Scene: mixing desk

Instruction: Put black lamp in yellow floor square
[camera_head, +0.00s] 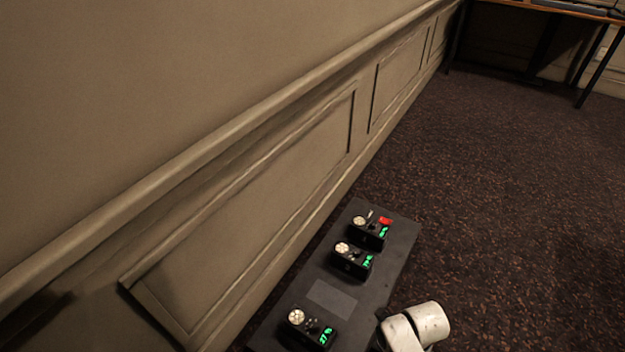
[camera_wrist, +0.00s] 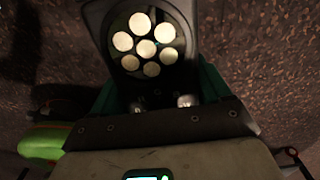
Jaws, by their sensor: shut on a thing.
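A black lamp (camera_wrist: 147,47), with a round cluster of several pale lights, is close up at the top of the wrist view. My gripper (camera_wrist: 160,92) is shut on it, with teal parts of the gripper showing on both sides. The lamp's lower part is hidden by the gripper. In the head view the held lamp is not visible; only a white part of my arm shows at the lower edge. No yellow floor square is visible in either view.
A dark low bench (camera_head: 395,262) stands along the panelled wall (camera_head: 260,215). It carries similar lamps, a near one (camera_head: 311,328), a middle one (camera_head: 352,260) and a far one (camera_head: 368,232). A grey rectangle (camera_head: 332,298) is bare. Carpet (camera_head: 510,190) is open to the right; a table (camera_head: 560,12) stands beyond.

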